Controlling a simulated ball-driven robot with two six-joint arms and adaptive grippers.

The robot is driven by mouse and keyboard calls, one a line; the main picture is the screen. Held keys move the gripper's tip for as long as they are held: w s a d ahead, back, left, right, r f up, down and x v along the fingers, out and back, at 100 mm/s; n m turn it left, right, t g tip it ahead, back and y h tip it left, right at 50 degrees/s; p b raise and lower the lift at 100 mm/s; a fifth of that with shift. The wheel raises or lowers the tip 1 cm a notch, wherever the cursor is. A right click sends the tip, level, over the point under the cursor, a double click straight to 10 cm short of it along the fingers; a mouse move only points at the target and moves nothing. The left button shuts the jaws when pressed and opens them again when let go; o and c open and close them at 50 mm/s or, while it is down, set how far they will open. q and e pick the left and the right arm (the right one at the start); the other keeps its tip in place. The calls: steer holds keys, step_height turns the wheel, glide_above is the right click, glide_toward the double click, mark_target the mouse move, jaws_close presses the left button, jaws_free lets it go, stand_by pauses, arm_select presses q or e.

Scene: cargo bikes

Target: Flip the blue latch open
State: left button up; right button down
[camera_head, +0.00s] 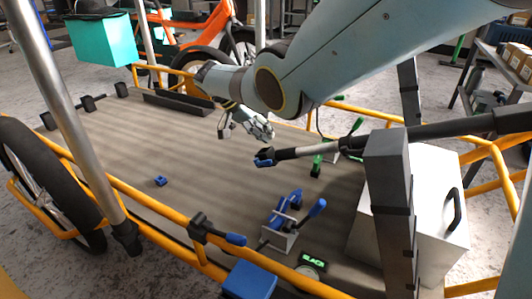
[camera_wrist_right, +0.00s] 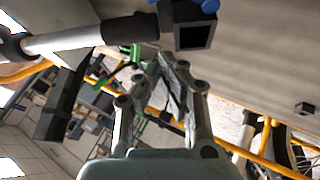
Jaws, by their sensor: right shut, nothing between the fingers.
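Several blue parts show, and I cannot tell for certain which is the latch. A blue-handled toggle clamp (camera_head: 284,212) stands on a metal bracket on the cargo bed. A blue-tipped lever (camera_head: 218,232) sits on the near orange rail. A blue end piece (camera_head: 265,157) is on the tip of a dark bar reaching in from the right; a blue piece also shows at the top of the wrist view (camera_wrist_right: 208,5). My right gripper (camera_head: 262,131) is shut and empty above the bed, behind the bar tip; its fingers close together in the wrist view (camera_wrist_right: 172,84). My left gripper is not in view.
The dark bar (camera_head: 430,131) and an upright dark post (camera_head: 388,215) stand right of my gripper. A white box (camera_head: 435,235) is behind the post. Green clamp parts (camera_head: 317,165) lie beyond the bar. The left bed (camera_head: 110,140) is mostly clear, with a small blue piece (camera_head: 160,181).

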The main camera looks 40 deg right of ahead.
mark_target(267, 153)
steer(key=shift+x, duration=1)
steer(key=shift+s+a+f, duration=0.25)
steer(key=shift+a+f, duration=0.05)
steer(key=shift+a, duration=0.25)
steer(key=shift+s+a+f, duration=0.25)
steer(key=shift+a, duration=0.3)
steer(key=shift+s+a+f, duration=0.3)
steer(key=shift+a+f, duration=0.05)
steer(key=shift+a, duration=0.05)
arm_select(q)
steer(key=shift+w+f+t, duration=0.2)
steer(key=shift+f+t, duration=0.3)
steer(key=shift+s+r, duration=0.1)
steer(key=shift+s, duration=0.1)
arm_select(e)
steer(key=shift+a, duration=0.15)
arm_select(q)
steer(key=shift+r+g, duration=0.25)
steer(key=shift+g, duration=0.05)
arm_select(e)
steer(key=shift+a, duration=0.1)
